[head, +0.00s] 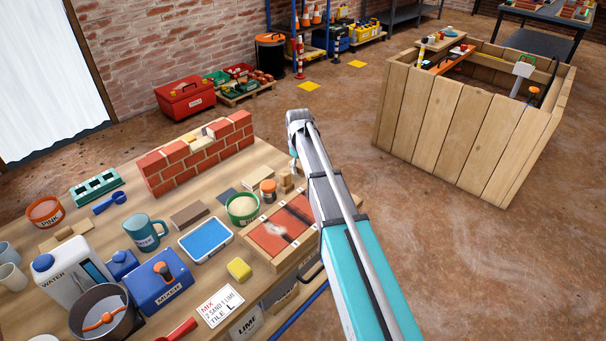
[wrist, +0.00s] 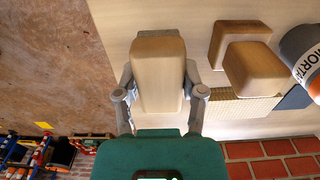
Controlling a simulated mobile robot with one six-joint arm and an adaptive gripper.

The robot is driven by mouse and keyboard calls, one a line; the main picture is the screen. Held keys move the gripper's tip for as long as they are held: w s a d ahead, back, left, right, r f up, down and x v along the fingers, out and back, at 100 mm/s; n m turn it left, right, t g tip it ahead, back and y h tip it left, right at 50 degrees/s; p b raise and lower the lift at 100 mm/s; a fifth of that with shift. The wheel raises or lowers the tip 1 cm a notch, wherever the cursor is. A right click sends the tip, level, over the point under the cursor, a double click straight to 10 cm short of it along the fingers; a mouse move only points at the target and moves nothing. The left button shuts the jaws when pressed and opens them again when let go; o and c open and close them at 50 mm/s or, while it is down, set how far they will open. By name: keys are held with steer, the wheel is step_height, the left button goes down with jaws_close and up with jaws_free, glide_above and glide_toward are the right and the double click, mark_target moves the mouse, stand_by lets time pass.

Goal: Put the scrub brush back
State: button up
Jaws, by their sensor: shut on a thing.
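My gripper (wrist: 160,92) has its two grey fingers closed on the sides of a pale tan, round-edged wooden block, which I take for the scrub brush (wrist: 158,60). In the head view my gripper (head: 292,168) points down at the right edge of the workbench, partly hidden by my arm. The tan brush (head: 286,182) shows below it, beside the orange-lidded jar. I cannot tell whether it touches the bench top.
The mortar jar (head: 268,191), tan blocks (head: 257,177) and a green-rimmed bowl (head: 242,208) stand close by. A low brick wall (head: 200,153) stands behind. A tiled panel (head: 280,232) lies in front. A wooden crate (head: 470,115) stands across open floor.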

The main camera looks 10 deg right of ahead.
mark_target(299, 164)
steer(key=shift+f+b, duration=0.75)
steer(key=shift+f, duration=0.3)
steer(key=shift+f, duration=0.15)
steer(key=o, duration=1)
steer(key=shift+r, duration=0.25)
step_height(299, 164, up, 12)
steer(key=p, duration=1.2)
steer(key=shift+f, duration=0.1)
